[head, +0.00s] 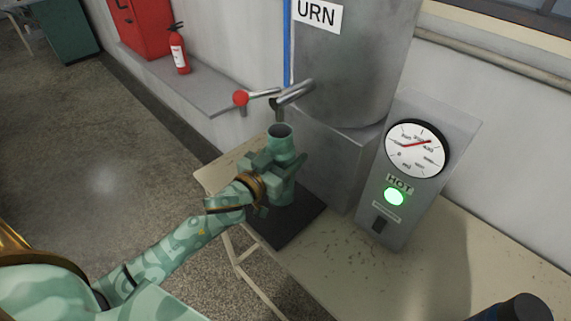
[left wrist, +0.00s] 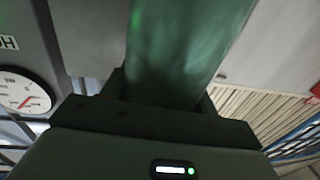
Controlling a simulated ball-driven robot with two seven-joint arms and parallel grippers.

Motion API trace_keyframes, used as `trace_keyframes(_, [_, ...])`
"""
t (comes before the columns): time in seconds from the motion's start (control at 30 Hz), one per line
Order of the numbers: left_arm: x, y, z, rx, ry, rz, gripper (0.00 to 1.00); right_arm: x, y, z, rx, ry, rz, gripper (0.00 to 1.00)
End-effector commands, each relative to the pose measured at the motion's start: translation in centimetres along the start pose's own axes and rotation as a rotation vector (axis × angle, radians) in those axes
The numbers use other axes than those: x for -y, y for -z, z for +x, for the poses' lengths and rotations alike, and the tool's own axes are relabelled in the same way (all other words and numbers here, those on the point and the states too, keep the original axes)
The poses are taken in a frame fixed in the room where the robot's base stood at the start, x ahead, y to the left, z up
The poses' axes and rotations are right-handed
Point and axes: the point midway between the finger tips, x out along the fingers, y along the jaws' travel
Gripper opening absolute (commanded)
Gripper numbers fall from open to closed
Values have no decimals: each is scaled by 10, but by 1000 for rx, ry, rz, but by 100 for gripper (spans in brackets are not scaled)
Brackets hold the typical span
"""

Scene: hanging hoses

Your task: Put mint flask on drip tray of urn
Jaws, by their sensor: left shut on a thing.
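The mint flask (head: 281,142) is a green open-topped cylinder, upright in the head view. My left gripper (head: 277,168) is shut on its middle. In the left wrist view the flask (left wrist: 187,45) rises between the fingers of my left gripper (left wrist: 165,100). The flask is over the dark drip tray (head: 293,228), below the tap (head: 294,92) of the grey urn (head: 345,60). Whether its base touches the tray is hard to tell, as the gripper covers part of it. My right gripper is not in view.
A grey control box (head: 408,185) with a gauge and a lit green HOT lamp stands right of the tray on the worn table (head: 365,278). A dark blue cylindrical thing (head: 515,308) is at the lower right. A red-knobbed lever (head: 241,98) sticks out left of the tap.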

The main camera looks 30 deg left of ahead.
Motion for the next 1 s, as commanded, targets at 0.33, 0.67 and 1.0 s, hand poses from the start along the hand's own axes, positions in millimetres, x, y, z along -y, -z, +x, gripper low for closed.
trace_keyframes(0.33, [0, -36, 2, 0, 1, -2, 13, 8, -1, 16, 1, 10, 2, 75])
trace_keyframes(0.67, [0, -38, 1, 1, 0, -1, 68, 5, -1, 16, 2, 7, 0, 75])
trace_keyframes(1.0, [0, -36, 1, 0, 0, -1, 81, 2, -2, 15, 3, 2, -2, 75])
